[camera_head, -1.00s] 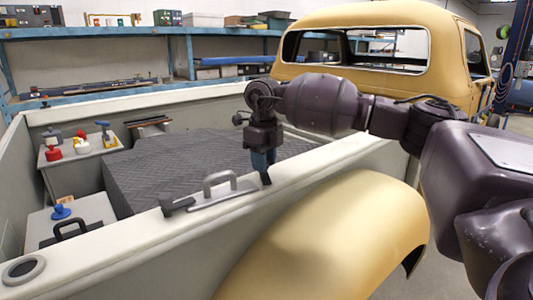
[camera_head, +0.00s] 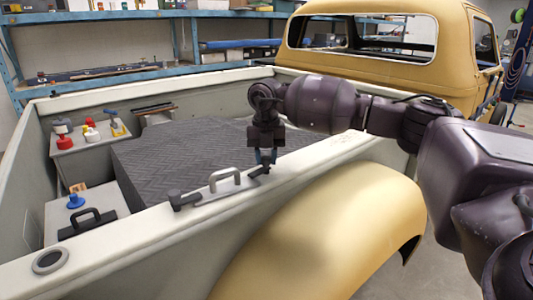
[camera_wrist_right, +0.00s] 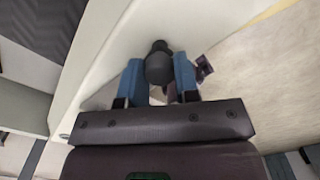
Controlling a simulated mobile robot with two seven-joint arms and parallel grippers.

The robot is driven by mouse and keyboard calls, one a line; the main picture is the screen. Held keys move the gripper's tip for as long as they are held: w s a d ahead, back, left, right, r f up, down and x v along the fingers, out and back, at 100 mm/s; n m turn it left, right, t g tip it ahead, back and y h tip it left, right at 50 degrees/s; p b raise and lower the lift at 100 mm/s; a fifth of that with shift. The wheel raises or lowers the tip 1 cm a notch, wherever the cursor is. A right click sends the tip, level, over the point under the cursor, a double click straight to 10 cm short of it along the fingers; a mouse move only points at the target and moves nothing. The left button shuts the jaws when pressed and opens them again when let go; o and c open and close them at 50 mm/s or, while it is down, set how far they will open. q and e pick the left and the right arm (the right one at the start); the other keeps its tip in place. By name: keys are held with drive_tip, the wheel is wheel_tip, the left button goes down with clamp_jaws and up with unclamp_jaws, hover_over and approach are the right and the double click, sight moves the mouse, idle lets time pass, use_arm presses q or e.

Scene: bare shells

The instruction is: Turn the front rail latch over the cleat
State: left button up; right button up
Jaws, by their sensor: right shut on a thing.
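The front rail latch (camera_head: 259,172) is a small dark lever on top of the cream bed rail, just right of the grey handle. In the right wrist view its round dark knob (camera_wrist_right: 158,63) stands between my blue fingers. My right gripper (camera_head: 265,160) points down onto the rail and is shut on this knob; it also shows in the right wrist view (camera_wrist_right: 158,80). The fingers hide part of the latch. I cannot make out the cleat for certain. My left gripper is not in view.
A grey handle (camera_head: 225,182) rises from the rail, with another dark fitting (camera_head: 184,200) at its left end. The yellow fender (camera_head: 320,230) bulges below my right arm. Red, white and blue knobs sit on ledges inside the bed. The yellow cab stands behind.

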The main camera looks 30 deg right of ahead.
sight(266, 157)
drive_tip(key=shift+m, duration=1.1)
drive_tip(key=o, duration=0.8)
drive_tip(key=shift+o, duration=0.6)
wheel_tip(266, 157, up, 11)
